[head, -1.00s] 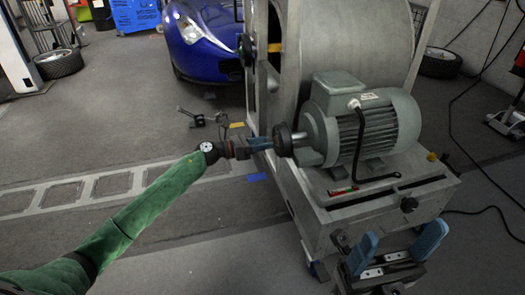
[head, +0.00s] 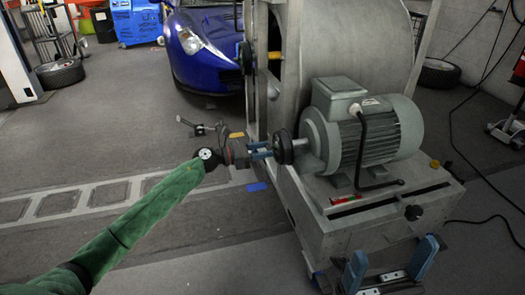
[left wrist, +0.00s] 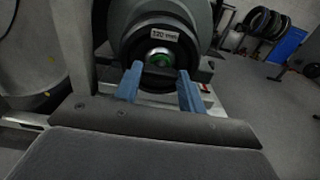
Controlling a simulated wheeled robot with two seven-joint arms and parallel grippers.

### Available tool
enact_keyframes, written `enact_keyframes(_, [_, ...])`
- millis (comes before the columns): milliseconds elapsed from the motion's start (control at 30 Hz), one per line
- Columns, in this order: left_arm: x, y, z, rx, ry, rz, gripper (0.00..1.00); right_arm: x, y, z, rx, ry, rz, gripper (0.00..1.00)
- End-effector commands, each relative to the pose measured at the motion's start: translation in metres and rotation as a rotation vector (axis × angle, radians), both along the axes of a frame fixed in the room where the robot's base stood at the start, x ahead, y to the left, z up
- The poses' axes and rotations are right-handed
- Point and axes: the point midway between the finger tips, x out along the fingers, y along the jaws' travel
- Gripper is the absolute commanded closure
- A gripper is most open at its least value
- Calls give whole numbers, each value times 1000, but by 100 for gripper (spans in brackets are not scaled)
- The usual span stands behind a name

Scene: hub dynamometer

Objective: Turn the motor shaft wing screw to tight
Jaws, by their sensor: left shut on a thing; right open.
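The motor (head: 375,130) is a grey finned body on a metal stand, with a black disc (head: 283,147) on its shaft end facing left. In the left wrist view the disc (left wrist: 158,25) carries a white label and a green-ringed metal centre (left wrist: 160,58). My left gripper (head: 270,150) is at the disc's face, shut on the motor shaft wing screw, its blue fingertips (left wrist: 160,80) apart on either side of the dark part below the green ring. The screw itself is mostly hidden. My right gripper (head: 392,258) is open and empty in front of the stand.
A large grey drum housing (head: 350,40) rises behind the motor. A blue car (head: 200,45) is beyond. Floor left of the stand is mostly clear.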

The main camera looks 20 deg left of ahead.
Motion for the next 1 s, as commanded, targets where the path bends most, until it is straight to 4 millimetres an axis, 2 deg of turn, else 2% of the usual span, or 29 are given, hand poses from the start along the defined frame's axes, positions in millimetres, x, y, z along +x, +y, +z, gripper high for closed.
enact_keyframes(33, [-1, -1, -3, 1, 3, -2, 56, 0, 0, 0, 2, 0, 0, 28])
enact_keyframes(133, [-1, -1, -2, 1, 3, -2, 38, 0, 0, 1, 7, -1, -2, 28])
enact_keyframes(533, [-4, 6, -1, 1, 2, 0, 38, 0, 0, 2, 9, 2, -1, 28])
enact_keyframes(1000, [-39, 56, -2, 1, 3, -1, 38, -2, -3, 12, 17, -3, 8, 28])
